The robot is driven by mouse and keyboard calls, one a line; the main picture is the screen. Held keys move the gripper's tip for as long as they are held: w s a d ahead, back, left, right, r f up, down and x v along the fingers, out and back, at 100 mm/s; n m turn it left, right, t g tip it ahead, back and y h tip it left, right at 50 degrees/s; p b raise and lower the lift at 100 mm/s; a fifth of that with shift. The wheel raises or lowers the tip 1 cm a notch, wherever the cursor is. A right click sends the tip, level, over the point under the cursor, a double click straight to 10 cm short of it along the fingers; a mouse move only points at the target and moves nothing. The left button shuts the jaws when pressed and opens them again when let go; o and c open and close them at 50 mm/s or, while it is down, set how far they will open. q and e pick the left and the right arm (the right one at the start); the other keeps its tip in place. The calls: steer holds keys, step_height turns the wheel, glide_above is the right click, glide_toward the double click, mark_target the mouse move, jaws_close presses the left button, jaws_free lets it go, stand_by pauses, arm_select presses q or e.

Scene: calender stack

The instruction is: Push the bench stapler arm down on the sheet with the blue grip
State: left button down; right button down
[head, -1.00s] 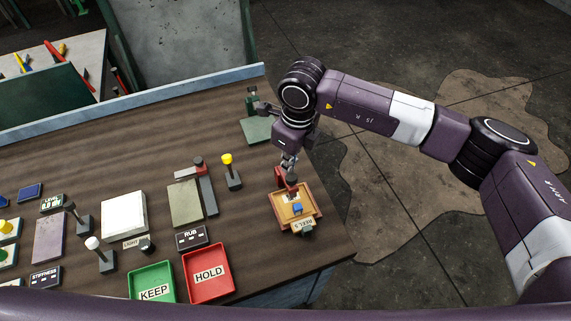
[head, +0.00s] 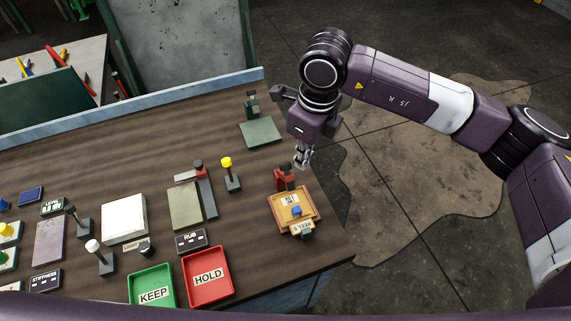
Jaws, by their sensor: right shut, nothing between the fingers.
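A small red device (head: 285,179), which looks like the bench stapler, stands at the back edge of a wooden tray (head: 276,221) near the table's right edge. The tray holds a pale sheet with a dark printed mark (head: 290,200) and a small blue grip (head: 296,210). How far the stapler arm is tilted is too small to tell. My right gripper (head: 302,162) is shut and empty, above and just right of the red device, seemingly apart from it. My left gripper is not in view.
A green device (head: 252,104) with a green plate (head: 260,132) stands behind. A yellow-topped post (head: 229,172) and a grey-green pad (head: 185,205) are to the left. Red HOLD (head: 209,299) and green KEEP (head: 132,292) trays lie in front. A label reading REELS (head: 301,228) is at the tray's front.

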step_height(320, 180, up, 6)
steer(key=shift+s+d+r, duration=0.15)
steer(key=shift+s+d, duration=0.05)
steer(key=shift+d, duration=0.15)
steer(key=shift+a, duration=0.1)
stand_by(0.7)
